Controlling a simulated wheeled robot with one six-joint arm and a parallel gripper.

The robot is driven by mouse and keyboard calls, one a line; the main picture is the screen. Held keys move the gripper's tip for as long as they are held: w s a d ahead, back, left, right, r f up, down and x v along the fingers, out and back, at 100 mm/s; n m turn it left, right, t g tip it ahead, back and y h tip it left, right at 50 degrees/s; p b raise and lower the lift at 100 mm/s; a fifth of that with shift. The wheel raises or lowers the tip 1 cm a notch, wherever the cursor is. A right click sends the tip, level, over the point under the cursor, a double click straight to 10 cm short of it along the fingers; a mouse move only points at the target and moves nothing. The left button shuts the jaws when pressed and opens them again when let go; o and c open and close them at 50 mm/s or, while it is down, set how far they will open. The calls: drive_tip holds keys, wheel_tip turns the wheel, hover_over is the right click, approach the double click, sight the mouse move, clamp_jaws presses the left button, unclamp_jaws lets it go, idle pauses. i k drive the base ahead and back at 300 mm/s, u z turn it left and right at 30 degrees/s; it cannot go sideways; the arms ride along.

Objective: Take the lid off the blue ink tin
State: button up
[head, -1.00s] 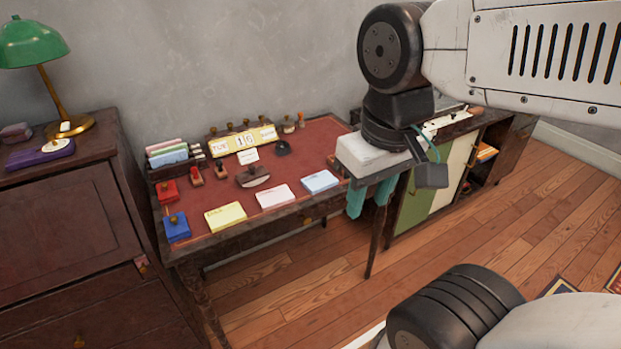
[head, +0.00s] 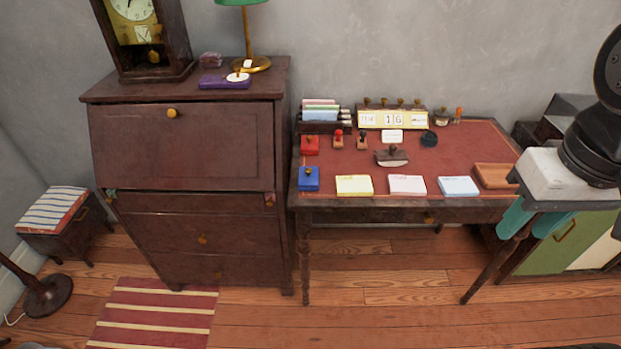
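The blue ink tin (head: 310,184) sits at the front left corner of the red-topped desk (head: 450,150). Its lid is on, with a small brass-coloured knob on top. My gripper (head: 523,232) is at the right of the view, well to the right of the tin and near the desk's front right corner. Its two teal fingers point down and stand apart, with nothing seen between them.
A red tin (head: 310,148) stands just behind the blue one. Yellow (head: 354,187), pink (head: 407,187) and pale blue (head: 458,188) paper pads line the front edge. Stamps and a calendar (head: 392,119) stand behind. A tall bureau (head: 185,150) adjoins on the left.

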sight(309, 176)
drive_tip(key=z, duration=0.55)
drive_tip(key=k, duration=0.65)
drive_tip(key=i, duration=1)
drive_tip(key=u, duration=1.55)
drive_tip(key=i, duration=0.55)
drive_tip(key=u, duration=0.65)
